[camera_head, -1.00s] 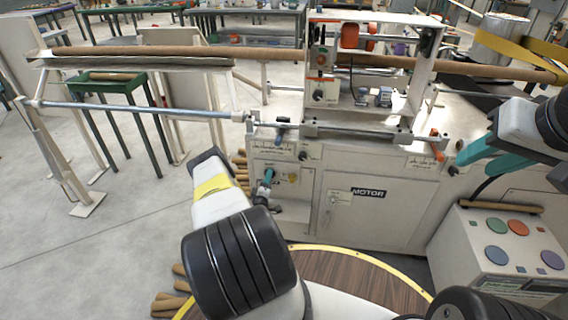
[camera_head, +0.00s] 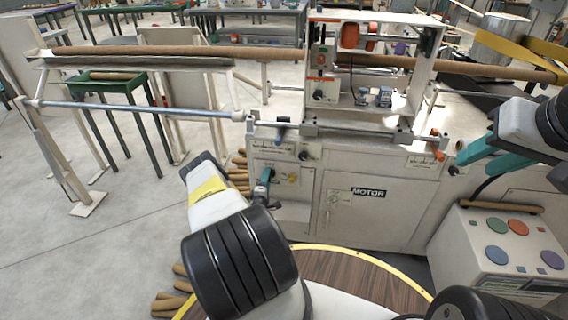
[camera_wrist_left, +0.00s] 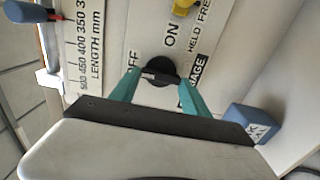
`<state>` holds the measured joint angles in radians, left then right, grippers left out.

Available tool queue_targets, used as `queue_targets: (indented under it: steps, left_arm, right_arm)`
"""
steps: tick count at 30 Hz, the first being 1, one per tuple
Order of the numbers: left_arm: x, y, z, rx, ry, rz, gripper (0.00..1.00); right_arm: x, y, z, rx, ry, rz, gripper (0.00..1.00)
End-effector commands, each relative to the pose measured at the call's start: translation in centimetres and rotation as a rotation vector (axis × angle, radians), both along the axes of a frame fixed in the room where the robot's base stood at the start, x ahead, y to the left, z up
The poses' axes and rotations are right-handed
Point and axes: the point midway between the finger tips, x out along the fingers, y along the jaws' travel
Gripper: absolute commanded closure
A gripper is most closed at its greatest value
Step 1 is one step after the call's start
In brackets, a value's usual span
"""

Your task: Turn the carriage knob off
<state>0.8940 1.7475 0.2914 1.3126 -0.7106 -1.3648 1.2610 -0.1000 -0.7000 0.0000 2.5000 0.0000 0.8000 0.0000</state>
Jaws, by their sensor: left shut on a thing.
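In the left wrist view the round black carriage knob (camera_wrist_left: 159,72) sits on a pale panel, with ON printed above it and a partly covered OFF to its left. My left gripper (camera_wrist_left: 158,80) is shut on the knob, one teal finger on each side. In the head view my left gripper (camera_head: 264,186) is at the left part of the machine front, and the knob is hidden there. My right gripper (camera_head: 475,160) is open and empty at the right.
A yellow knob (camera_wrist_left: 184,5) sits above the HELD/FREE label. A blue block (camera_wrist_left: 250,122) is close to the right finger, and a blue-tipped lever (camera_wrist_left: 28,12) is at upper left. A control box (camera_head: 500,245) stands at right; brown rolls (camera_head: 172,303) lie lower left.

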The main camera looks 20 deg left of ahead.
Motion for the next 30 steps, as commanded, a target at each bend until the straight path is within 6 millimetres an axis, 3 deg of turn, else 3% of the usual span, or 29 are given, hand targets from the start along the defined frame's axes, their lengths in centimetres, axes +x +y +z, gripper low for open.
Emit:
queue_targets:
  steps: [4,5,7,8,19,30]
  left_arm:
    - [-0.1,0.0,-0.1,-0.004,0.002,0.001,0.86]
    - [-0.1,0.0,-0.1,-0.004,0.002,0.001,0.4]
    - [-0.1,0.0,-0.1,-0.003,0.002,0.001,0.26]
    - [-0.1,0.0,-0.1,-0.002,0.001,0.001,0.24]
    - [-0.5,-0.1,-0.1,0.0,0.001,0.001,0.24]
    - [-6.2,-1.5,-0.1,-0.003,0.003,0.001,0.24]
  right_arm:
    - [0.0,0.0,0.0,0.0,0.0,0.0,0.64]
    - [0.0,0.0,0.0,0.0,0.0,0.0,0.64]
    - [0.0,0.0,0.0,0.0,0.0,0.0,0.64]
    - [0.0,0.0,0.0,0.0,0.0,0.0,0.64]
    - [0.0,0.0,0.0,0.0,0.0,0.0,0.64]
    - [0.0,0.0,0.0,0.0,0.0,0.0,0.64]
